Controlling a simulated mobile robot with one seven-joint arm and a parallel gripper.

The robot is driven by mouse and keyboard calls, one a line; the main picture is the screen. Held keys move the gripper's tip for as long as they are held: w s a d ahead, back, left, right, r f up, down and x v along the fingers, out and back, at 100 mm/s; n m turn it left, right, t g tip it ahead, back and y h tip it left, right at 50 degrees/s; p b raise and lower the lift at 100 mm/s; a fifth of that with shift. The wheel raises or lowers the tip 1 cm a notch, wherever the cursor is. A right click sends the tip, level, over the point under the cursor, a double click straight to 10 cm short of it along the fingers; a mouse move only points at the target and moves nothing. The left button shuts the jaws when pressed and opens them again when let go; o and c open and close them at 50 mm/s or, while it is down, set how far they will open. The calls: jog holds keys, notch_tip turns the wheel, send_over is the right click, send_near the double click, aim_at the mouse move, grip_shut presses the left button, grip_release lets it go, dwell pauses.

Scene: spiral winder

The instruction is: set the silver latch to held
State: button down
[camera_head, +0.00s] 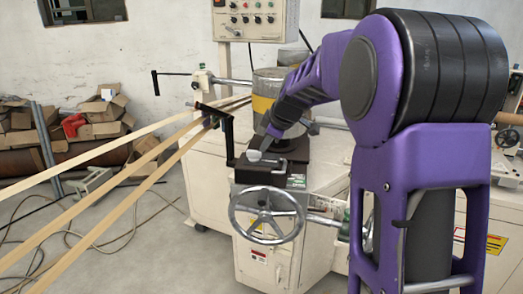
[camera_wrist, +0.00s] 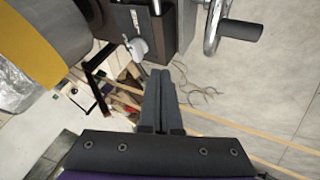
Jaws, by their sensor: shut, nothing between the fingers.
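The silver latch (camera_wrist: 137,47) shows in the wrist view as a small metal lever at the lower edge of a dark block (camera_wrist: 168,22). In the head view a small pale silver piece, apparently the latch (camera_head: 254,156), sits on top of the dark block (camera_head: 258,176) above the handwheel. My gripper (camera_wrist: 158,76) is shut and empty. In the wrist view its fingertips lie just below and right of the latch, with a small gap in the picture. In the head view my gripper (camera_head: 266,146) is close above the latch; I cannot tell whether they touch.
A spoked handwheel (camera_head: 267,215) is on the machine front; its rim also shows in the wrist view (camera_wrist: 213,25). A black crank handle (camera_head: 226,132) and long tan strips (camera_head: 125,190) are left of the block. A yellow-banded drum (camera_head: 265,104) stands behind.

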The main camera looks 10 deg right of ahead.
send_near(255, 159)
notch_tip(255, 159, down, 4)
jog(key=s+a, duration=0.2)
jog(key=w, duration=0.3)
jog(key=shift+w+d+f, duration=0.2)
jog(key=shift+w, duration=0.15)
jog(key=shift+w+d+p, duration=0.25)
jog(key=shift+w+p, duration=0.05)
jog(key=shift+w, duration=0.3)
